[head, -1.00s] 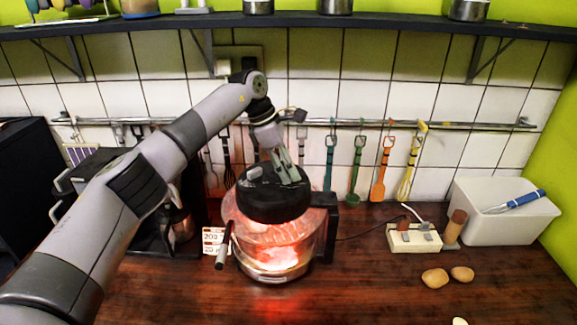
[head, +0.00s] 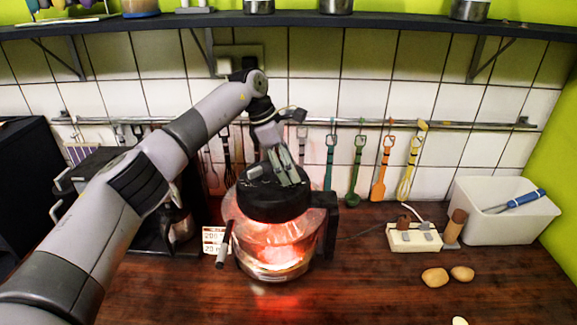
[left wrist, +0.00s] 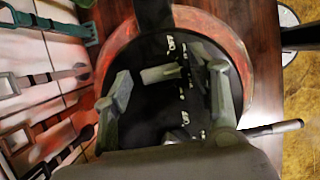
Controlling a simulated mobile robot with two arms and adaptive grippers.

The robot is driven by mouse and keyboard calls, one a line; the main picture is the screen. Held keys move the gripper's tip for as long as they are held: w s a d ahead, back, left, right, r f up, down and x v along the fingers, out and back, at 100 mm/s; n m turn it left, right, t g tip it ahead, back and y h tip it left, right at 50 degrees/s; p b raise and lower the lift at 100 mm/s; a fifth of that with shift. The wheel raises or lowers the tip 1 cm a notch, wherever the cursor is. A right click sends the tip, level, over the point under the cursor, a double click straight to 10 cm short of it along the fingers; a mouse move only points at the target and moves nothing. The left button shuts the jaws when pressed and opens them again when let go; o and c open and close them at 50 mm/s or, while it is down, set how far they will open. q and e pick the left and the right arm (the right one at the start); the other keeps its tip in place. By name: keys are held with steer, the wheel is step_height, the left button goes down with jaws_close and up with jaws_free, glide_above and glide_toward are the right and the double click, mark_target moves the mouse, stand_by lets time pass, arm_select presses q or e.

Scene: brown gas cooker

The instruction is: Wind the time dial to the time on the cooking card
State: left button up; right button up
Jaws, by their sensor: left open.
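The glass cooker (head: 285,232) stands on the wooden counter, glowing red inside, with a black lid (head: 262,208) on top. A small raised knob (head: 254,171) shows on the lid's left part. My left gripper (head: 287,178) points down at the lid's top, right of that knob. In the left wrist view its open fingers (left wrist: 168,92) lie either side of the lid's dark top, which has white marks and a grey bar-like piece (left wrist: 160,73). I cannot tell whether they touch it. The cooking card (head: 213,240) stands left of the cooker; its figures are partly legible. My right gripper is out of view.
A handle (head: 224,246) sticks out at the cooker's front left. A coffee machine (head: 177,222) stands behind my left arm. To the right are a power strip (head: 413,237), potatoes (head: 435,277) and a white bin (head: 495,222). Utensils hang behind the cooker.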

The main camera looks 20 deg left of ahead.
arm_select(q)
steer(key=shift+r, duration=0.1)
steer(key=v, duration=1.2)
steer(key=shift+c, duration=0.3)
